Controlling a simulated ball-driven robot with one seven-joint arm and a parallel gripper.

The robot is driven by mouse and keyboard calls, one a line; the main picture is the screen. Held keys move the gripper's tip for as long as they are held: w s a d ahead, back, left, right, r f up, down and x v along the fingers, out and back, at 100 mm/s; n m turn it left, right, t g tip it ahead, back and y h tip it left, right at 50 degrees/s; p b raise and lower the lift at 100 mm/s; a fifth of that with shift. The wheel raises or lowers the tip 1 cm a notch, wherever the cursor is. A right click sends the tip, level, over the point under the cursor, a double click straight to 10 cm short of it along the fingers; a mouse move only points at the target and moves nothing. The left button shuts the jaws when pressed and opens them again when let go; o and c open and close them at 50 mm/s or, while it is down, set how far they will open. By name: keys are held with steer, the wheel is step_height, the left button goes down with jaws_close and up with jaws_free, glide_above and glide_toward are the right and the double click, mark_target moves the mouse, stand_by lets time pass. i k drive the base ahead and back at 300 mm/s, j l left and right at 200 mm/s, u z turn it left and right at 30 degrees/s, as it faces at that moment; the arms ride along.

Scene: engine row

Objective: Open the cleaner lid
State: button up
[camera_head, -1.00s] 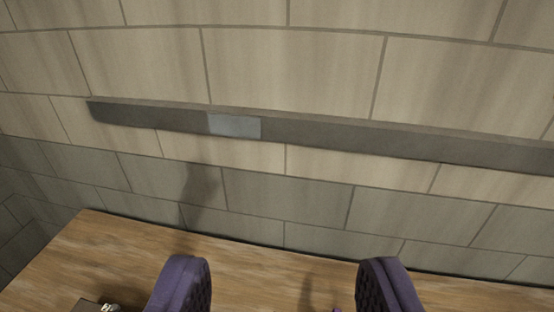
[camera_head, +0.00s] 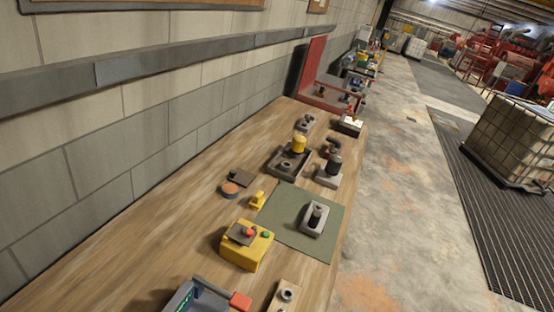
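I cannot tell for certain which thing is the cleaner. A red unit (camera_head: 318,68) stands at the far part of the wooden bench, with a tall red panel upright on its wall side and a low red front edge around a grey area holding small dark parts. At the bottom edge, a grey-blue box (camera_head: 190,299) with green marks and a red block (camera_head: 241,301) at its right is partly cut off. No lid is clearly readable on it. My gripper is not in view.
The wooden bench (camera_head: 130,222) runs along the block wall. On it are a yellow box (camera_head: 246,247) with buttons, a green mat (camera_head: 285,219) with a grey block, a dark tray (camera_head: 288,161) and several small parts. Open floor (camera_head: 400,200) lies right; a caged tank (camera_head: 510,135) stands beyond.

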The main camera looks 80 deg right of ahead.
mark_target(241, 234)
steer(key=z, duration=0.5)
steer(key=l+z, duration=0.15)
steer(key=z, duration=0.35)
steer(key=l+z, duration=0.1)
steer(key=z, duration=0.4)
steer(key=i+l+u, duration=0.5)
steer(key=l+u, duration=0.25)
